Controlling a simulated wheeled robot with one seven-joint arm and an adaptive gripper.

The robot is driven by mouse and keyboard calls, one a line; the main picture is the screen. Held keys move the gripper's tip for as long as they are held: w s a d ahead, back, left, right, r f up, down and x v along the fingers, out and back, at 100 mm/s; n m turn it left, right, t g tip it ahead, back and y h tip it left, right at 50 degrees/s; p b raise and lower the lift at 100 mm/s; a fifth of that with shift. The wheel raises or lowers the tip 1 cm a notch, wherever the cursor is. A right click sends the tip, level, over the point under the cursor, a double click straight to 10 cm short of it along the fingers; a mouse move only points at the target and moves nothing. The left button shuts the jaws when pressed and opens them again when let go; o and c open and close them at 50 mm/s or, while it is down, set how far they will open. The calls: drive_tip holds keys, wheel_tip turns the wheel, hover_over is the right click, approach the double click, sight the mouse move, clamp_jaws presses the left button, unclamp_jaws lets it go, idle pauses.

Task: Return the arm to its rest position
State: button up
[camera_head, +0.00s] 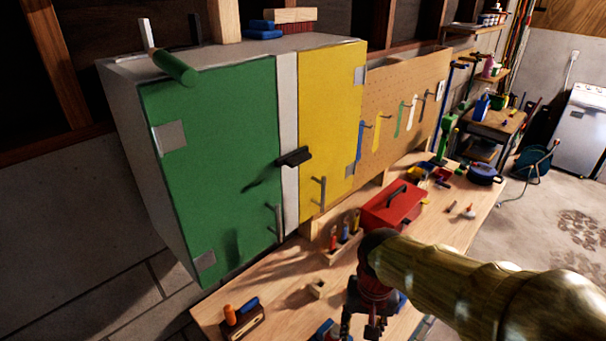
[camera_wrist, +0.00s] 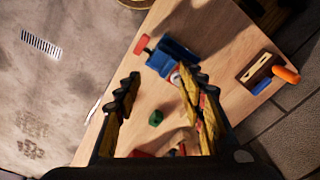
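My arm, brassy yellow, reaches in from the lower right of the head view over the workbench (camera_head: 270,290). My gripper (camera_head: 361,326) hangs from its dark red wrist at the bottom edge, pointing down. In the wrist view my gripper (camera_wrist: 160,88) is open, its two ridged black fingers wide apart with nothing held between them. Below it lie the wooden bench top (camera_wrist: 125,135), a small green piece (camera_wrist: 155,118) and a blue tool with a red end (camera_wrist: 172,55). The gap between fingers and bench is hard to judge.
A wall cabinet with shut green (camera_head: 215,160) and yellow (camera_head: 328,120) doors hangs left of my arm. A red toolbox (camera_head: 392,208) and a wooden tool holder (camera_head: 342,246) stand behind the wrist. A wooden block with an orange-handled tool (camera_head: 243,320) sits at lower left.

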drive_tip(key=s+d+n+t+b, duration=0.1)
drive_tip(key=s+d+t+b, duration=0.4)
drive_tip(key=s+b, duration=0.3)
drive_tip(key=d+b, duration=0.1)
drive_tip(key=b, duration=0.3)
drive_tip(key=shift+s+n, duration=0.3)
drive_tip(key=shift+n, duration=0.1)
drive_tip(key=shift+d, duration=0.1)
